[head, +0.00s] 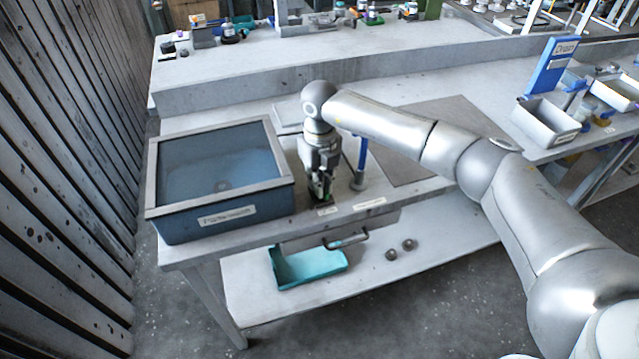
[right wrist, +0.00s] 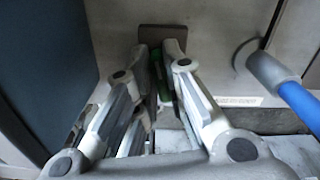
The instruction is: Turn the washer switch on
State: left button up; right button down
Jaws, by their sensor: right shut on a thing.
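My right gripper (head: 322,198) points down at the bench's front edge, just right of the blue-grey washer basin (head: 220,170). It is shut on a small green part, which I take to be the washer switch (head: 319,199). In the right wrist view my gripper's fingers (right wrist: 162,68) close around this green switch (right wrist: 155,72), in front of a dark plate (right wrist: 150,36). The fingers hide most of the switch, so I cannot tell its position. The basin's dark side (right wrist: 40,70) shows at left there. My left gripper is not in view.
A blue upright post on a round grey base (head: 358,182) stands close right of my right gripper. A teal tray (head: 310,268) and two small round parts (head: 400,249) lie on the lower shelf. Grey bins (head: 546,122) stand at the right.

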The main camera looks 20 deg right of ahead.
jog(key=m, duration=0.2)
jog(key=m+b, duration=0.1)
jog(key=m, duration=0.1)
jog(key=shift+d+m, duration=0.2)
jog(key=shift+m, duration=0.1)
jog(key=shift+d+m, duration=0.1)
jog(key=shift+m, duration=1.9)
jog(key=c, duration=1.5)
grip_release()
jog(key=shift+r, duration=0.1)
notch_tip(320, 180, up, 12)
